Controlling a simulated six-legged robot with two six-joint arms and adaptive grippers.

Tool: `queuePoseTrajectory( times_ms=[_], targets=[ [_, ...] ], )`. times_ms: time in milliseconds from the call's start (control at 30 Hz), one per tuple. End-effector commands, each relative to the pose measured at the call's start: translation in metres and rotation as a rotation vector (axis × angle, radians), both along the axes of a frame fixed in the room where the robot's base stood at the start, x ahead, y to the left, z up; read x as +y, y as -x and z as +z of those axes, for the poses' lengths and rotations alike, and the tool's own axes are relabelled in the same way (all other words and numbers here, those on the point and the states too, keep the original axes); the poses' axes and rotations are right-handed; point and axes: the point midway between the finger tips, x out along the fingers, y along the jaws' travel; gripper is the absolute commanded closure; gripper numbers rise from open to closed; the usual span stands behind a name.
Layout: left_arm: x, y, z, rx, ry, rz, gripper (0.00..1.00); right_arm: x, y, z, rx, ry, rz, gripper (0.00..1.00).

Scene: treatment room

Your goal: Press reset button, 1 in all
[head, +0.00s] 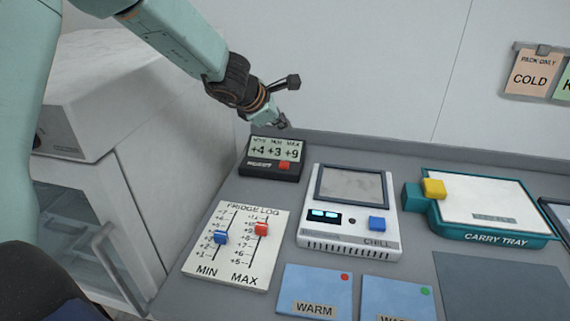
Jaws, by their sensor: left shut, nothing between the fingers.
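A small black thermometer unit (262,170) stands at the back left of the grey counter. Its display reads +4, +3 and +9. A red button (284,165) sits at the lower right of its face; it carries no label that I can read. My left gripper (284,122) is shut and empty. It appears just above and behind the top right edge of the unit, over the red button in the picture; I cannot tell whether it touches the unit. My right gripper is not in view.
A fridge log board (226,270) with blue and red sliders lies in front. A white chill device (328,236) with a blue button stands right of the unit. Further right are a teal carry tray (491,239) and blue warm cards (313,281). A wall stands close behind.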

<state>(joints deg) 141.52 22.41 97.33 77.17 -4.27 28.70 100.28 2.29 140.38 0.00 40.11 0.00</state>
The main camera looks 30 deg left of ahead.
Motion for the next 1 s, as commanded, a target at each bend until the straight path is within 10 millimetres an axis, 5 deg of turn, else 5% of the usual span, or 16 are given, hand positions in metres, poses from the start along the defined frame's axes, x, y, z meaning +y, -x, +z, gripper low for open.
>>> queuePoseTrajectory(
  times_ms=[1000],
  targets=[
    [0.0,-0.003,-0.087,0.0,-0.001,-0.001,1.0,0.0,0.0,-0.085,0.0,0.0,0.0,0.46]
  ],
)
